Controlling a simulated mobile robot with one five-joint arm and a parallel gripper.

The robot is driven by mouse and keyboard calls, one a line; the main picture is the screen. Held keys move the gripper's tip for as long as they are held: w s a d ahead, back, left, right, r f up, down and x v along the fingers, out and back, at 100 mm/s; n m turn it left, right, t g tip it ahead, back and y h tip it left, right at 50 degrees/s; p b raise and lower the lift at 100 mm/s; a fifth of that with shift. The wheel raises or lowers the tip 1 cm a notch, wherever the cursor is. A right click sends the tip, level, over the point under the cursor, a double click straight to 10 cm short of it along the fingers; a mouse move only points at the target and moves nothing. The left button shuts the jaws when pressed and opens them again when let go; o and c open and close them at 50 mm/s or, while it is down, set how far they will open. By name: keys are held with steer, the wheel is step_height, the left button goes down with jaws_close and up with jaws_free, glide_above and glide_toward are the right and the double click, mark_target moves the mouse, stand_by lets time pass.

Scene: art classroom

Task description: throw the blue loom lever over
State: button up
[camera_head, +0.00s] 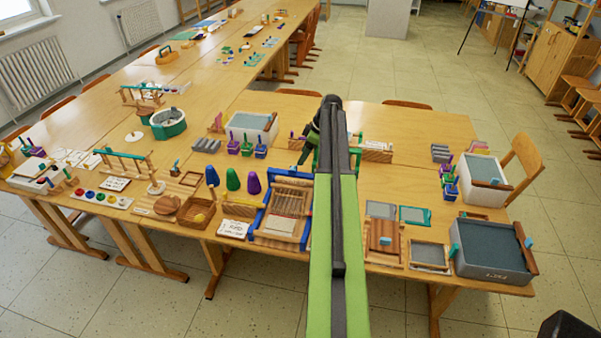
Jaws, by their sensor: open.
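The blue loom (256,222) stands on the near table, just left of my arm. It has a blue frame, wooden bars across its back and pale threads or cloth in its middle. I cannot pick out its lever clearly from the frame, and my green and black arm covers the area at the loom's right edge. My gripper (303,158) is partly hidden behind the end of my arm. It is open, beyond the loom's back edge and apart from the loom, with nothing seen in it.
Blue, green and purple cones (233,180) stand left behind the loom. A white card (234,229) and wooden tray (196,213) lie to its left. Right of my arm are a small wooden loom (384,243), framed screens (429,255) and a grey tub (490,250).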

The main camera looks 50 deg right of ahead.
steer(key=b+x, duration=0.2)
steer(key=x, duration=0.2)
steer(key=shift+s+f+b, duration=0.1)
steer(key=shift+f+b, duration=0.15)
steer(key=shift+b, duration=0.05)
steer(key=shift+w+a+f+b, duration=0.1)
steer(key=shift+w+f+b, duration=0.15)
steer(key=shift+f+b, duration=0.15)
steer(key=shift+r, duration=0.1)
jaws_close()
